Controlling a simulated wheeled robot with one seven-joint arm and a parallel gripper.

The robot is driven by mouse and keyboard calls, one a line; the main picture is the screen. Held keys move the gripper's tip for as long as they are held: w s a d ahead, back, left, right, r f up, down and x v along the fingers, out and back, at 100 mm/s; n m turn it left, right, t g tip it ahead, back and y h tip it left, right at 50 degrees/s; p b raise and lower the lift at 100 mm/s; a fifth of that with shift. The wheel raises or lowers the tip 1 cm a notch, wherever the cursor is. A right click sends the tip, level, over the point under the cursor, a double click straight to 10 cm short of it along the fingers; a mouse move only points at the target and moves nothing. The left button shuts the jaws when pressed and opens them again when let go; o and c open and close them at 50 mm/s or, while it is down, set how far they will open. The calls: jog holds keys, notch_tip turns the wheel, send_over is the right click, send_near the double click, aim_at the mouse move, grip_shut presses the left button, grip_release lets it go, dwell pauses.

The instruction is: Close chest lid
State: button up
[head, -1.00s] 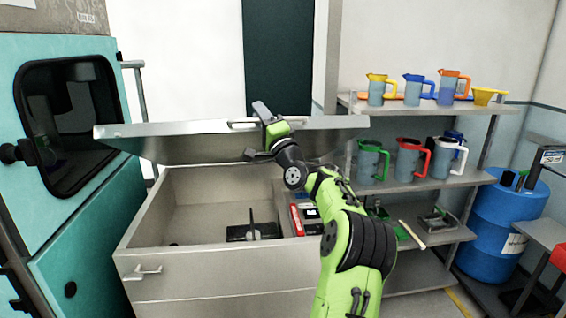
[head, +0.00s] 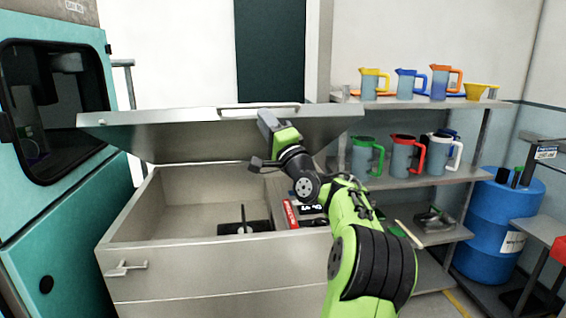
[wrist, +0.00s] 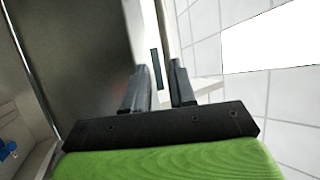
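The chest (head: 215,270) is a grey metal box with an open top. Its lid (head: 150,132) is hinged partly open, tilted above the box, with a bar handle (head: 235,115) on its raised edge. My gripper (head: 267,122) is at the lid's edge, just below the handle in the head view. In the wrist view my gripper (wrist: 158,88) has its two fingers apart, with the lid's pale rim (wrist: 148,30) showing beyond and between them. The fingers look empty. Whether they touch the rim or handle I cannot tell.
Inside the chest lie a black item (head: 245,227) and a red box (head: 290,213). Shelves (head: 420,180) with jugs stand to the right, near my arm. A blue barrel (head: 500,225) is at far right. A teal cabinet (head: 60,215) stands at the left.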

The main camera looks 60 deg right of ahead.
jog(key=f+b+v, duration=0.1)
jog(key=b+v, duration=0.1)
jog(key=v, duration=0.6)
jog(key=shift+w+d+f, duration=0.2)
jog(key=shift+d+f, duration=0.1)
jog(key=shift+f, duration=0.1)
